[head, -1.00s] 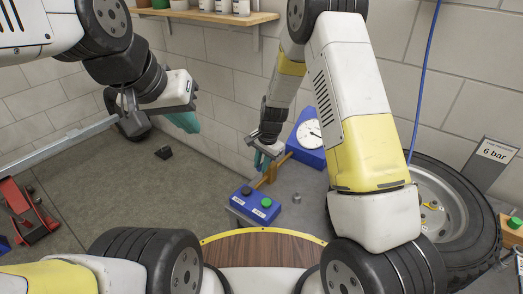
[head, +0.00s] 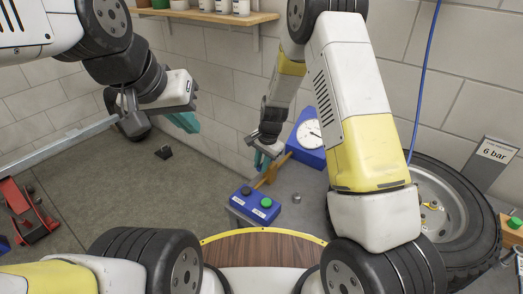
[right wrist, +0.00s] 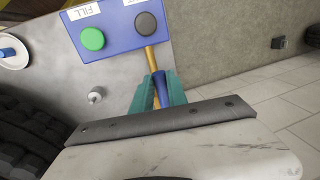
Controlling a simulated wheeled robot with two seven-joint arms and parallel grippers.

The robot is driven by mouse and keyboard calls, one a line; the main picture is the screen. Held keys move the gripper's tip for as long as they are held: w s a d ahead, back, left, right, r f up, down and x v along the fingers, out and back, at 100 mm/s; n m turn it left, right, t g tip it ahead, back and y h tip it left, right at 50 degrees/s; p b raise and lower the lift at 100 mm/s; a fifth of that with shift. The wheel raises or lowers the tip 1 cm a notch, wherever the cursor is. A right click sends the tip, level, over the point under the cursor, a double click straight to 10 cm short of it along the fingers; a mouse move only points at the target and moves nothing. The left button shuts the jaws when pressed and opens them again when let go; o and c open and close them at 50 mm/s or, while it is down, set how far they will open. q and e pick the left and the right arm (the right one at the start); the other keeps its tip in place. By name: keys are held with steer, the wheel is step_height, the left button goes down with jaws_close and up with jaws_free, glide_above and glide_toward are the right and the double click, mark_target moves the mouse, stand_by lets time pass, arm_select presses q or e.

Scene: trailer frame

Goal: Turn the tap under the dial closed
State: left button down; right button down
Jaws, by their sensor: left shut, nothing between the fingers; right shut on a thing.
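The dial (head: 310,133) is a white round gauge on a blue housing near the wall. A brass pipe (head: 270,175) runs below and left of it, and also shows in the right wrist view (right wrist: 151,58). The tap's blue handle (right wrist: 160,88) stands between the teal fingers of my right gripper (right wrist: 158,90), which is shut on it. In the head view my right gripper (head: 263,160) covers most of the tap. My left gripper (head: 186,122) is shut and empty, in the air near the wall.
A blue button box (head: 255,205) with a green and a dark button stands in front of the pipe. A tyre (head: 460,210) lies at the right beside a "6 bar" sign (head: 494,151). A red tool (head: 28,215) is on the floor at left. A shelf (head: 215,16) hangs above.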

steer(key=shift+d, duration=0.15)
stand_by(0.5)
steer(key=w+d+n+g, duration=0.2)
steer(key=d+n, duration=0.6)
steer(key=n, duration=1)
steer(key=shift+d+g+h, duration=0.25)
steer(key=shift+g+h, duration=0.05)
steer(key=shift+g, duration=0.2)
steer(key=shift+w, duration=0.1)
steer(key=c, duration=1.3)
jaws_free()
step_height(320, 180, up, 8)
steer(key=w+d, duration=0.1)
steer(key=shift+f, duration=0.15)
